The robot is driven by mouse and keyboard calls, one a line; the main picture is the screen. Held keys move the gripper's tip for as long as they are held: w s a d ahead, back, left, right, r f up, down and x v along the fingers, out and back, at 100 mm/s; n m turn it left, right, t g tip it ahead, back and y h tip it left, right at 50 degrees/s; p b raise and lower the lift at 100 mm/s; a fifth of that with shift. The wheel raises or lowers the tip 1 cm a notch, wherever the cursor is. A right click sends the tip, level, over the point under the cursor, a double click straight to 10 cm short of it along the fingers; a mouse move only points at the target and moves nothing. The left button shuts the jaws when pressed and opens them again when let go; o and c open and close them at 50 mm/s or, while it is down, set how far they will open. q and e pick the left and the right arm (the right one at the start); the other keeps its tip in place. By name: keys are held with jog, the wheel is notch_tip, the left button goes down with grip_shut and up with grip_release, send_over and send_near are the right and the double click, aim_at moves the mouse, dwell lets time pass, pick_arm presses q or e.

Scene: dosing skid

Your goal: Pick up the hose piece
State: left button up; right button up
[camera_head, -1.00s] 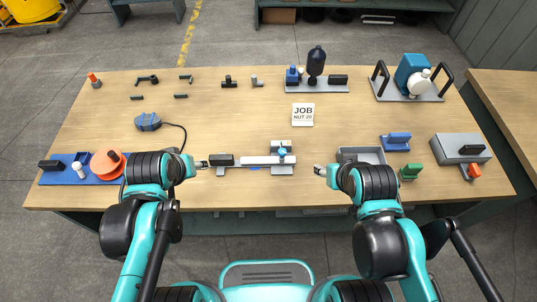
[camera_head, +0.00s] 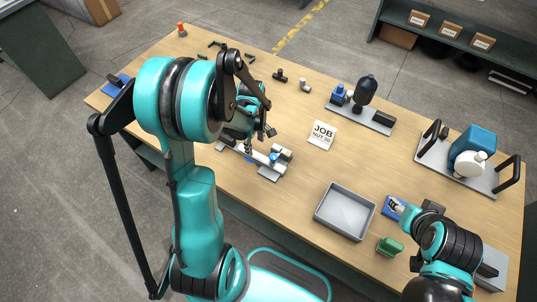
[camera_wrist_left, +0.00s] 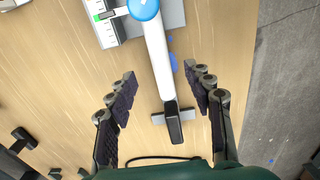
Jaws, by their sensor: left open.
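A white tube (camera_head: 261,158), which I take for the hose piece, lies on a grey holder near the table's front edge. In the left wrist view the white tube (camera_wrist_left: 158,50) runs down to a dark block (camera_wrist_left: 173,124) on a small grey foot. A blue round knob (camera_wrist_left: 144,8) sits over its far part, beside a plate with scale marks (camera_wrist_left: 105,32). My left gripper (camera_wrist_left: 160,78) is open, its fingers apart on both sides of the tube. In the head view my left gripper (camera_head: 259,141) is partly hidden by my arm. My right gripper (camera_head: 408,211) is beside a blue block (camera_head: 392,206); its fingers are unclear.
An empty grey tray (camera_head: 345,212) stands right of the holder, with a green block (camera_head: 389,246) beside it. A job card (camera_head: 322,134), a bottle stand (camera_head: 360,118) and a pump stand (camera_head: 455,172) are farther back. Small black fittings lie at the back left.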

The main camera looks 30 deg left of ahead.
aim_at(255, 153)
pick_arm(q)
jog(key=shift+a+f+b, duration=0.2)
jog(key=shift+f+b, duration=0.2)
jog(key=shift+f, duration=0.75)
notch_tip(255, 153, down, 4)
jog(key=shift+f+b, duration=0.2)
jog(key=shift+b, duration=0.95)
jog(key=shift+f, duration=0.4)
jog(key=shift+r, duration=0.1)
jog(key=shift+c, duration=0.9)
grip_shut()
